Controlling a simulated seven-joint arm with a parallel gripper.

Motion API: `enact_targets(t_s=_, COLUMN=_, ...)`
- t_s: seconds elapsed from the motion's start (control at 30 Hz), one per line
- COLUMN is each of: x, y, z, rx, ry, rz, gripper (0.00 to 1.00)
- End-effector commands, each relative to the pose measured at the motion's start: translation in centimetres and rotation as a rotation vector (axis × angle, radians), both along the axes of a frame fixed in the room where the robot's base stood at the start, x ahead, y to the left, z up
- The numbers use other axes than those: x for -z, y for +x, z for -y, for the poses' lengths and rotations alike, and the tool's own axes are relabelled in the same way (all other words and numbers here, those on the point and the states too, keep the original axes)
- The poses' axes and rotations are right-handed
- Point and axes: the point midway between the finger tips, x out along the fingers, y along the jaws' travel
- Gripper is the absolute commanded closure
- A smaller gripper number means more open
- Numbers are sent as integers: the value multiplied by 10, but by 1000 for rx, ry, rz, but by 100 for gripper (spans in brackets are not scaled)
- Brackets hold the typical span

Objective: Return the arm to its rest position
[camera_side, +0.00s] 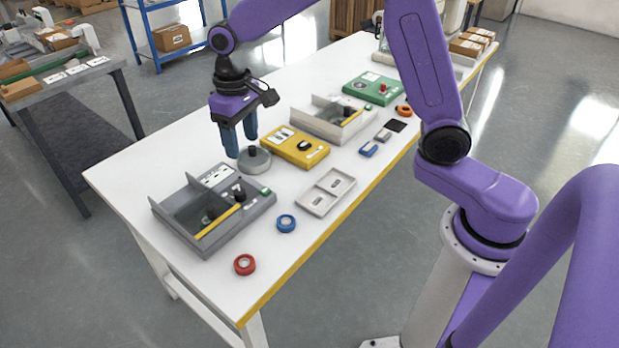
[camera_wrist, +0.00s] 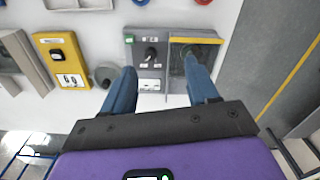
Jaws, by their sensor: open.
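My gripper (camera_side: 240,138) has two blue fingers and hangs above the white table, close over a round grey weight-like piece with a dark knob (camera_side: 254,159). In the wrist view my gripper (camera_wrist: 163,92) has its fingers apart with nothing between them. The round grey piece (camera_wrist: 104,76) shows there just left of the left finger, partly hidden. A grey station with a tray and yellow bar (camera_side: 215,208) stands in front of the gripper in the side view. It also shows in the wrist view (camera_wrist: 150,62), partly behind the right finger.
A yellow box (camera_side: 297,147), a light grey tray unit (camera_side: 318,118) and a green box (camera_side: 372,89) stand farther along the table (camera_side: 125,175). A two-compartment tray (camera_side: 327,192), a blue roll (camera_side: 286,223) and a red roll (camera_side: 244,264) lie near the yellow edge.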

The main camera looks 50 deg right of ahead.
Motion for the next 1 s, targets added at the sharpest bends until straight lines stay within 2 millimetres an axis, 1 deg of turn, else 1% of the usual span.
enact_targets(t_s=0.03, x=-5, y=-15, z=-1, rx=-44, ry=1, rz=3, gripper=41)
enact_targets(t_s=0.23, x=-16, y=-74, z=0, rx=-213, ry=3, rz=7, gripper=41)
enact_targets(t_s=0.47, x=-22, y=-144, z=13, rx=-408, ry=6, rz=11, gripper=41)
enact_targets(t_s=0.6, x=-23, y=-186, z=27, rx=-526, ry=9, rz=14, gripper=41)
enact_targets(t_s=0.67, x=-23, y=-204, z=34, rx=-577, ry=10, rz=15, gripper=41)
enact_targets(t_s=0.8, x=-21, y=-244, z=53, rx=-695, ry=12, rz=18, gripper=41)
enact_targets(t_s=0.9, x=-18, y=-268, z=67, rx=-767, ry=14, rz=19, gripper=41)
enact_targets(t_s=1.0, x=-15, y=-286, z=78, rx=-826, ry=13, rz=19, gripper=41)
